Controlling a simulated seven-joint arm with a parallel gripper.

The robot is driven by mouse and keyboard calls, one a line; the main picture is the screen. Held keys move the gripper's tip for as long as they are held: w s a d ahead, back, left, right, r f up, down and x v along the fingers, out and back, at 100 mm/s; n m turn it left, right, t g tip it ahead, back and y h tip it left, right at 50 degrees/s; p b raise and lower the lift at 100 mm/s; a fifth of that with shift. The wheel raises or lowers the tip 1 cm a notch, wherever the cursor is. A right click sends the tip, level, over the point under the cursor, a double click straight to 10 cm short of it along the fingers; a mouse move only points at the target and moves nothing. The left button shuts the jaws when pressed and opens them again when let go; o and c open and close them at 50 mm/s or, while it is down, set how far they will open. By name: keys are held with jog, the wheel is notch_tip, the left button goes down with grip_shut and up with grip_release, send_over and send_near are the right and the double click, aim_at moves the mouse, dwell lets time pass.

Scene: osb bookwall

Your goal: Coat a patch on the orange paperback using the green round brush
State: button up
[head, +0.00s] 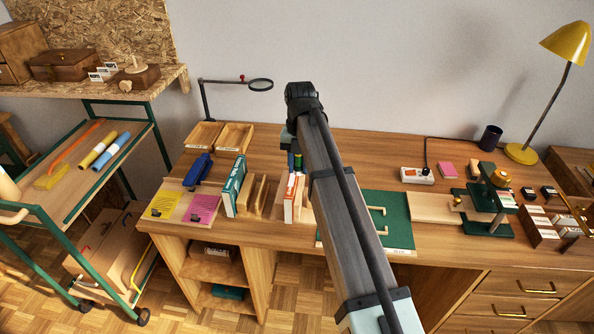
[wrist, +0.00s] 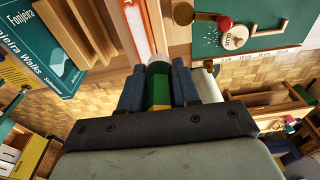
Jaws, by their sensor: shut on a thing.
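My gripper (wrist: 159,90) is shut on the green round brush (wrist: 159,92), whose green and yellow body shows between the dark fingers in the wrist view. Its pale round end points up the picture. In the head view my gripper (head: 293,158) hangs above the row of books, partly hidden by my arm, and a bit of green (head: 298,162) shows at it. The orange paperback (head: 292,200) stands upright below, with a white face and orange edge. In the wrist view its orange and white strip (wrist: 149,22) lies just beyond the brush; whether they touch is unclear.
A teal book (head: 234,187) and wooden dividers (head: 258,194) stand left of the paperback. A green mat (head: 392,212) lies to the right, with a press (head: 484,207) beyond. Yellow and pink sheets (head: 203,209) lie at left. A magnifier (head: 261,85) stands behind.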

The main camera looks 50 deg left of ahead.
jog(key=shift+r, duration=2.25)
